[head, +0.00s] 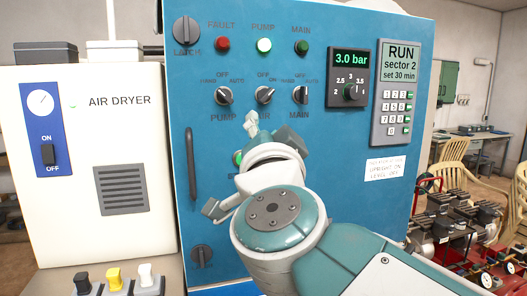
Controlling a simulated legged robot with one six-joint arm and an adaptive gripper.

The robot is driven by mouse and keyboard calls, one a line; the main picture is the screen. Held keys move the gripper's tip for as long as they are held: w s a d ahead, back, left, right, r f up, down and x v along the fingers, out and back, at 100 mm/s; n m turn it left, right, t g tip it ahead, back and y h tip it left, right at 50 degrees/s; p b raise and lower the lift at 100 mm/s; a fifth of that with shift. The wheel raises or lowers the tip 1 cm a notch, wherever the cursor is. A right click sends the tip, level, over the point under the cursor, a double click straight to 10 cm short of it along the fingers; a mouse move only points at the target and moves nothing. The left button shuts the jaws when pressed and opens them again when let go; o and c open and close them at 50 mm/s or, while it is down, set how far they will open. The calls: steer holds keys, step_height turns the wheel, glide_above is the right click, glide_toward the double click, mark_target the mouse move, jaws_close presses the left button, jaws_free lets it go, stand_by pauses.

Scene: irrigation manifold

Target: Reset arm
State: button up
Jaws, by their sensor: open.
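My gripper (232,165) is in front of the blue control panel (345,205), seen from behind past my teal and white wrist. One pale finger part shows above, below the middle selector, and another shows at the lower left. The fingers look spread apart, with nothing visible between them. My wrist hides much of the gripper and the lower middle of the panel. I cannot tell whether the fingertips touch the panel. A green spot (238,158) shows beside the wrist, partly hidden.
The panel has selectors for pump (222,96), air (264,95) and main (300,96). The pump lamp (264,45) is lit. The display (351,59) reads 3.0 bar; the keypad unit (401,55) reads RUN. An air dryer (125,195) stands left, pumps (470,222) right.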

steer(key=s+d+f+n+g+y, duration=0.25)
steer(key=f+n+g, duration=0.2)
steer(key=f, duration=0.65)
steer(key=s+d+f+n+g+y, duration=0.1)
steer(key=s+d+f+n+g, duration=0.25)
steer(key=f, duration=0.75)
steer(key=s+d+f+g+h, duration=0.2)
steer(key=s+d+f+g, duration=0.1)
steer(key=f, duration=0.4)
steer(key=s+d+f+g+h, duration=0.3)
steer(key=s+d+f+g, duration=0.1)
steer(key=s+d+f, duration=0.1)
step_height(320, 180, down, 2)
steer(key=shift+s+d+f+g, duration=0.15)
steer(key=shift+d+g, duration=0.15)
steer(key=shift+d, duration=0.3)
